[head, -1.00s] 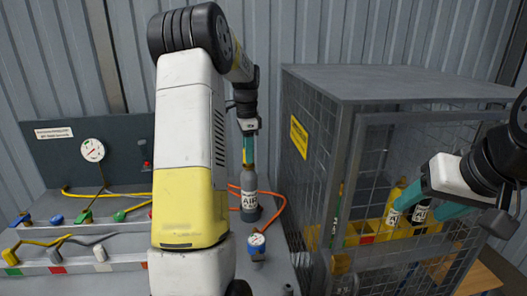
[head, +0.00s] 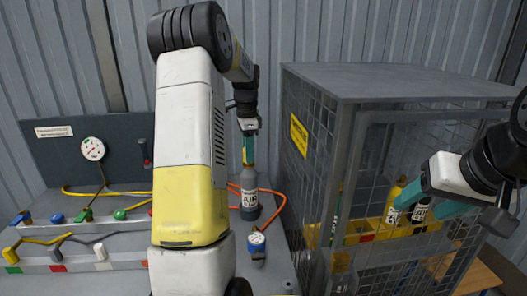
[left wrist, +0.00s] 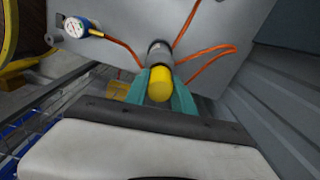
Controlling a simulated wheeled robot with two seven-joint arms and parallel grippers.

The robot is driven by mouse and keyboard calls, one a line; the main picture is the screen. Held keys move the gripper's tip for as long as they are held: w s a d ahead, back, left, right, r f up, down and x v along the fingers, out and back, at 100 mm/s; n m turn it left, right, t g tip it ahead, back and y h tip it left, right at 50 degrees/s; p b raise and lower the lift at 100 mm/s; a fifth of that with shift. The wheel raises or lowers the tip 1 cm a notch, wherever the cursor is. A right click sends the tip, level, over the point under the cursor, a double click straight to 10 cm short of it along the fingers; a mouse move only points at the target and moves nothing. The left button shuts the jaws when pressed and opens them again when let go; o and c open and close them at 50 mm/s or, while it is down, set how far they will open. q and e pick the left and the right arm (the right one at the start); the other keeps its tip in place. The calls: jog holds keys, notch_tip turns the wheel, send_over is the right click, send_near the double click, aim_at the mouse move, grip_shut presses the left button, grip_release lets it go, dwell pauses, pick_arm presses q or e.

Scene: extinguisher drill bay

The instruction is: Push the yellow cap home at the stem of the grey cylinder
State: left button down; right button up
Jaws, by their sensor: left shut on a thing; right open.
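The grey cylinder (head: 250,198), labelled AIR, stands upright on the bench beside the mesh cage. My left gripper (head: 248,150) is directly above its top, pointing down. In the left wrist view, the teal fingers of my left gripper (left wrist: 160,90) are shut on the yellow cap (left wrist: 160,84), one on each side. The cylinder's body (left wrist: 158,52) shows just beyond the cap. The cap hides the stem, so I cannot tell how far it is seated. My right gripper (head: 420,208) is open at the right, in front of the cage.
A mesh cage (head: 340,80) stands right of the cylinder, with yellow and dark bottles inside. A gauge panel (head: 60,155) and coloured valves are at the left.

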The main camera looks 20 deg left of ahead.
pick_arm(q)
jog(key=shift+f, duration=0.5)
jog(key=c, duration=1)
grip_release()
jog(key=shift+o, duration=0.2)
